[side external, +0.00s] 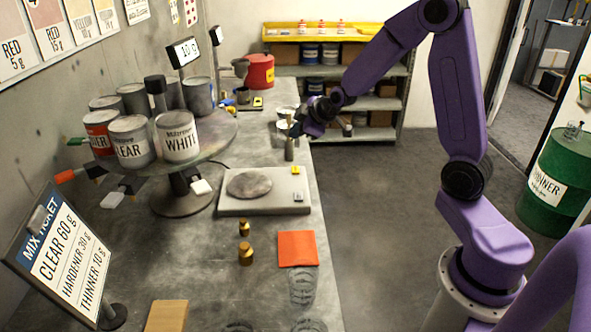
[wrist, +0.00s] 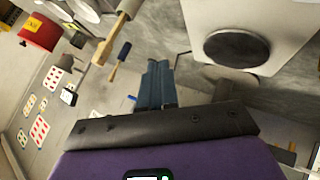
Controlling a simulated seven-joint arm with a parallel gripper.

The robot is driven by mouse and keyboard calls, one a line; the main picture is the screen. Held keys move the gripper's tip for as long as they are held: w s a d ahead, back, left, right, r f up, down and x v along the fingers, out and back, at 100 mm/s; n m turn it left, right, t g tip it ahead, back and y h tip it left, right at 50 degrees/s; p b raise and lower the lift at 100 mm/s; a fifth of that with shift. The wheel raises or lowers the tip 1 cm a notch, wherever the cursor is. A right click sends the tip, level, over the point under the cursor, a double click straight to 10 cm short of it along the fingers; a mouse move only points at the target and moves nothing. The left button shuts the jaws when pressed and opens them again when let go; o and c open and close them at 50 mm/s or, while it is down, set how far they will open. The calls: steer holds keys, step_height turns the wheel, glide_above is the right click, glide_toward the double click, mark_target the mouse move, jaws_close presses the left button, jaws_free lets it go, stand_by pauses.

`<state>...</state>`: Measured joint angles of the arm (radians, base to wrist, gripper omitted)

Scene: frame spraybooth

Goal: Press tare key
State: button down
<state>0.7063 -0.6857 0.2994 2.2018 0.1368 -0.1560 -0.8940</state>
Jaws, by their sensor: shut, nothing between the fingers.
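The scale (side external: 228,206) is a pale flat box with a round dark pan (side external: 250,184) on the bench. On its right side sit a small yellow key (side external: 296,169) and a small grey key (side external: 299,197); I cannot read which is tare. My gripper (side external: 294,130) is shut and empty, above the bench's right edge, beyond the scale and apart from both keys. In the wrist view its closed fingers (wrist: 152,84) show, with the scale pan (wrist: 237,47) at upper right. The keys are not visible there. A raised display (side external: 183,52) seems to read about 10 g.
A round stand holds several paint cans (side external: 180,136) left of the scale. Brass weights (side external: 245,253) and an orange square (side external: 298,249) lie in front. A grey cylinder (side external: 289,150) stands near my gripper. A red container (side external: 260,71) is at the back. Space above the scale is clear.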

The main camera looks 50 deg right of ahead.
mark_target(298, 171)
steer(key=shift+w+d, duration=0.1)
steer(key=shift+d, duration=0.1)
steer(key=shift+f, duration=4.45)
steer(key=shift+f, duration=0.2)
steer(key=shift+f, duration=0.2)
steer(key=shift+f, duration=0.4)
steer(key=shift+r, duration=0.85)
